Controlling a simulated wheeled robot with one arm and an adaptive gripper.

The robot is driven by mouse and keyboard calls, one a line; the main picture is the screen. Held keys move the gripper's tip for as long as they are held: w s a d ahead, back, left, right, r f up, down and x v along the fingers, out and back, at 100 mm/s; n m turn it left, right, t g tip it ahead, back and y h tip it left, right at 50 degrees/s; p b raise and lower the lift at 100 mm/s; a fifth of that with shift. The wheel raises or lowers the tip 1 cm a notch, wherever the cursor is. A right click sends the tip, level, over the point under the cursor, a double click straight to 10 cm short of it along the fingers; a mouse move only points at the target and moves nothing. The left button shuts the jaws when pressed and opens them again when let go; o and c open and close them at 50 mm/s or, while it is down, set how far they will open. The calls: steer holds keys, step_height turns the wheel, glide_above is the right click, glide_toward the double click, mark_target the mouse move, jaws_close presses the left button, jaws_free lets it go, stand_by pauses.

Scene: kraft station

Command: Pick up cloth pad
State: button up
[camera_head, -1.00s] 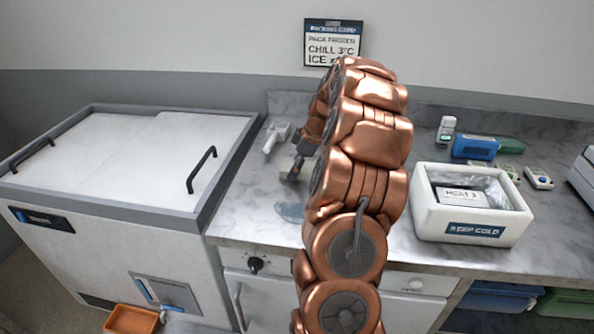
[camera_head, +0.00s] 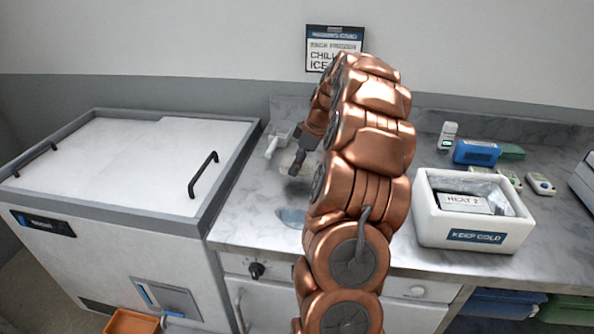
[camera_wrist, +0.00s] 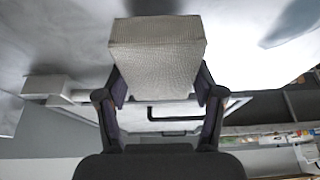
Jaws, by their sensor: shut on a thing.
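The cloth pad is a pale grey, woven-looking block. In the wrist view the pad (camera_wrist: 157,42) sits between the two fingers of my gripper (camera_wrist: 160,88), which is shut on its sides. In the head view my gripper (camera_head: 298,161) is over the counter, left of my copper arm. The pad shows there only as a small pale patch (camera_head: 287,160), partly hidden by the fingers. I cannot tell its exact height above the counter.
A white grey-rimmed freezer (camera_head: 130,160) stands left of the marble counter (camera_head: 250,215). A pale tap-like fitting (camera_head: 272,145) is near the gripper, and a bluish wet patch (camera_head: 291,217) lies in front. A white box (camera_head: 474,238) holding a labelled pack (camera_head: 462,201) stands right.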

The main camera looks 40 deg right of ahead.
steer(key=shift+s+a+r+b, duration=0.3)
steer(key=shift+s+a, duration=0.4)
steer(key=shift+a, duration=0.2)
steer(key=s+a+b, duration=0.1)
steer(key=s+a, duration=0.2)
steer(key=s+a+b, duration=0.1)
steer(key=s+a, duration=0.1)
steer(key=a, duration=0.2)
steer(key=s+a+r+b, duration=0.1)
steer(key=s+a, duration=0.2)
steer(key=shift+s+a+r, duration=0.1)
steer(key=shift+s+a, duration=0.2)
steer(key=shift+a, duration=0.05)
